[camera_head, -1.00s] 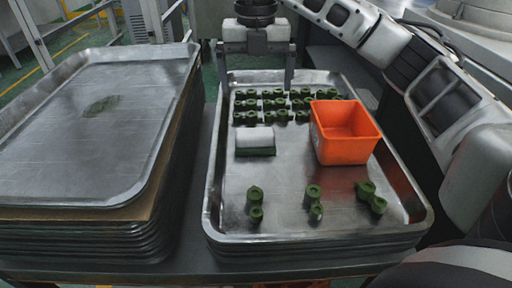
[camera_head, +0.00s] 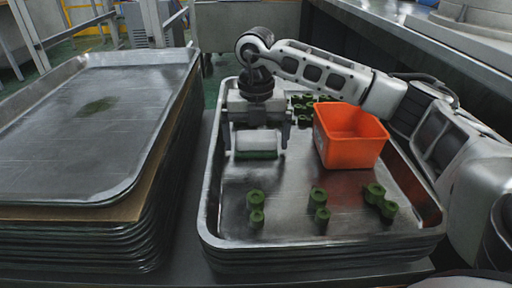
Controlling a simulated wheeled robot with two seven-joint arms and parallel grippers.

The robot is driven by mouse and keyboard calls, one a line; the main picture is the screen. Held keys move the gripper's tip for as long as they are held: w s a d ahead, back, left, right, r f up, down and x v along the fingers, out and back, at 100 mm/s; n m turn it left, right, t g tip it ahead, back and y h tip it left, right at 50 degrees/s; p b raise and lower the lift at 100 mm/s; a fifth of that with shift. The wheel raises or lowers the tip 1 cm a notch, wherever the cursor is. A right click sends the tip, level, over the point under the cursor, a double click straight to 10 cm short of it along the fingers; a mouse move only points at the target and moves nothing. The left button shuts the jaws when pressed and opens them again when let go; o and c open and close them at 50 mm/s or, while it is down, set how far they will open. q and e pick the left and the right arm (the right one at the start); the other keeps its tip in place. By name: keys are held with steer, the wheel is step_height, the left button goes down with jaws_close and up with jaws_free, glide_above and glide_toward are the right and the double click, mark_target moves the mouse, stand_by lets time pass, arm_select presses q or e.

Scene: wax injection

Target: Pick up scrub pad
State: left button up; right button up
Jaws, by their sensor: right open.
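The scrub pad (camera_head: 256,144), white on top and green below, lies on the right-hand metal tray (camera_head: 209,210), left of the orange bin. My right gripper (camera_head: 256,148) is over the pad with its jaws open, one finger at each short end of it. I cannot tell whether the fingers touch the pad. My left gripper is not in view.
An orange bin (camera_head: 352,151) stands on the tray close to the right of my gripper. Several green wax pieces (camera_head: 318,197) stand at the front, and more (camera_head: 303,104) stand behind, partly hidden by my arm. A stack of trays (camera_head: 75,190) is at the left.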

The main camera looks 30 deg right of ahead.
steer(key=shift+f, duration=0.2)
steer(key=shift+c, duration=0.7)
steer(key=c, duration=0.7)
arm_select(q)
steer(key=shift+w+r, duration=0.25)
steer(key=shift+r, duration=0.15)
